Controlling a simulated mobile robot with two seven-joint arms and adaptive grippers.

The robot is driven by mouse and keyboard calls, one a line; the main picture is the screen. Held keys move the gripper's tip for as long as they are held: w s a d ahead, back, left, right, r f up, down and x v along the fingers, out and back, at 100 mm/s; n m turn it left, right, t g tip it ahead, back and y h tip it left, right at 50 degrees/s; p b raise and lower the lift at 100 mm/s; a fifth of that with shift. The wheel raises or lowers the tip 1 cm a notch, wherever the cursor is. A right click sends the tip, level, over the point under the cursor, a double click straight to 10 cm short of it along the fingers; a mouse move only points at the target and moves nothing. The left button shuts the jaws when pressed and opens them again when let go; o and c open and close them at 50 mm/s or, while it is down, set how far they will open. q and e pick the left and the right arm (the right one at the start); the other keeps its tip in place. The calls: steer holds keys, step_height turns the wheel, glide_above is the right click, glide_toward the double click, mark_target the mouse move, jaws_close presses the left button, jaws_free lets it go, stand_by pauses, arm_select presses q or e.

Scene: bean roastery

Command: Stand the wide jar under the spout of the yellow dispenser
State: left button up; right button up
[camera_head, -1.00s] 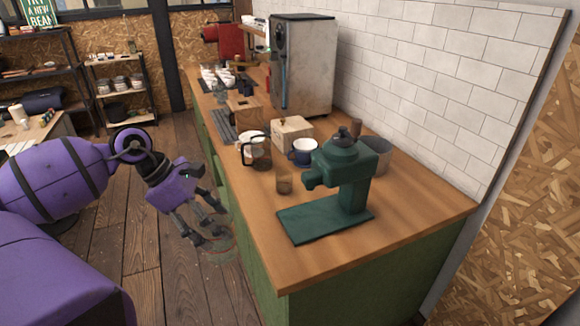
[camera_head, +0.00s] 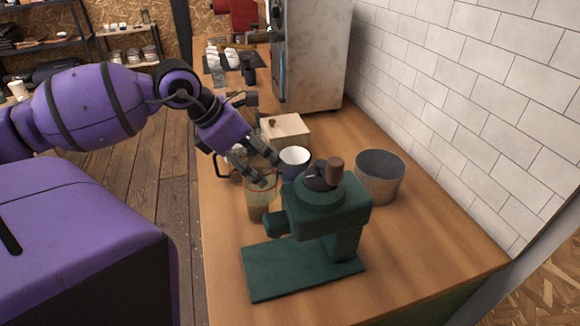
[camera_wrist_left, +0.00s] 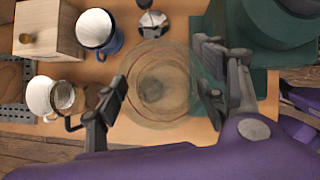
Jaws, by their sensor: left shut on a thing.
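The wide jar (camera_head: 260,203) is clear glass with a reddish rim. My left gripper (camera_head: 262,178) is shut on it and holds it over the wood counter, left of the green machine. In the left wrist view the jar (camera_wrist_left: 158,88) sits between the two fingers (camera_wrist_left: 160,90), seen from above. I cannot tell whether its base touches the counter. No yellow dispenser shows; the only machine with a spout close by is a dark green grinder (camera_head: 325,215) with a flat base (camera_head: 290,270). The jar is behind and left of its spout (camera_head: 277,223). My right gripper is not in view.
A blue mug (camera_head: 294,163), a wooden box (camera_head: 286,130) and a grey metal bin (camera_head: 380,176) stand around the grinder. The right front of the counter (camera_head: 430,255) is clear.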

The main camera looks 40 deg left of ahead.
arm_select(q)
steer(key=shift+w, duration=0.3)
steer(key=shift+w+a+f, duration=0.2)
steer(key=shift+w, duration=0.05)
steer(key=w+a+f+b, duration=0.3)
steer(key=w+a+f, duration=0.3)
steer(key=w+f, duration=0.5)
steer(key=shift+a+f, duration=0.3)
steer(key=shift+f, duration=0.35)
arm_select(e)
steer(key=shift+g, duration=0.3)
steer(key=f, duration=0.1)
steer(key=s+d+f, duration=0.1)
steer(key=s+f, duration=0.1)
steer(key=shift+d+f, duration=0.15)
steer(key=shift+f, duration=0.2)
arm_select(q)
steer(key=shift+f+b, duration=0.1)
steer(key=shift+b, duration=0.2)
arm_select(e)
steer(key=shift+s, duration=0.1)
